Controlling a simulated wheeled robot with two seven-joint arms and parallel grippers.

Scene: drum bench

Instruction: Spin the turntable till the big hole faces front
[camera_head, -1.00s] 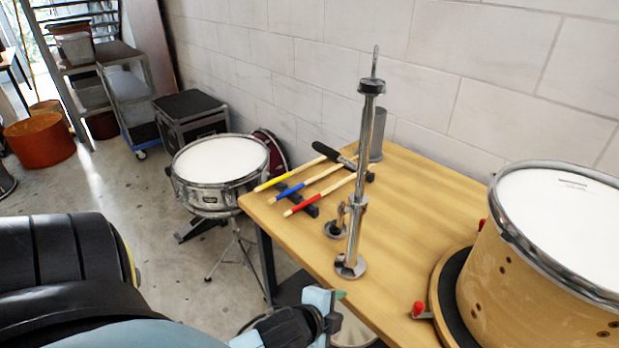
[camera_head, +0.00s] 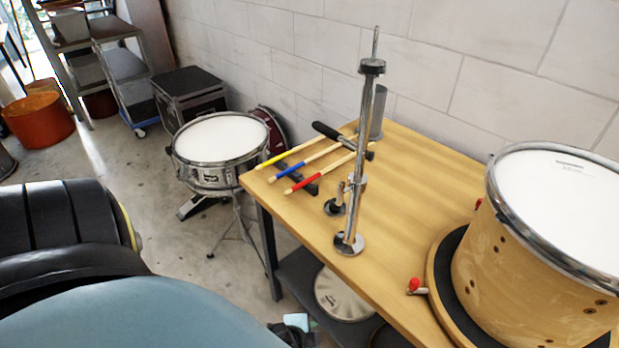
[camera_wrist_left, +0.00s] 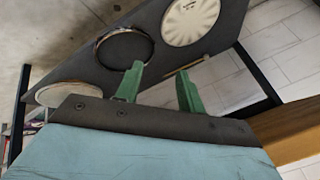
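The turntable (camera_head: 437,268) is a round dark-topped disc with a wooden rim, on the right of the bench. A wooden drum (camera_head: 520,270) with a white head and a metal hoop stands on it. Several small dark holes show in its visible side; no big hole is seen there. A red-tipped lever (camera_head: 415,286) sticks out at the turntable's left edge. My left gripper is low beside the bench, mostly hidden by my arm in the head view. In the left wrist view its green fingers (camera_wrist_left: 160,72) are apart with nothing between them. My right gripper is not seen.
A metal stand (camera_head: 350,243) rises from the bench (camera_head: 390,215), left of the turntable. Three coloured sticks (camera_head: 315,158) lie behind it. A lower shelf (camera_wrist_left: 225,40) holds a cymbal (camera_wrist_left: 190,20) and a ring (camera_wrist_left: 103,55). A snare drum (camera_head: 220,140) stands on the floor at left.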

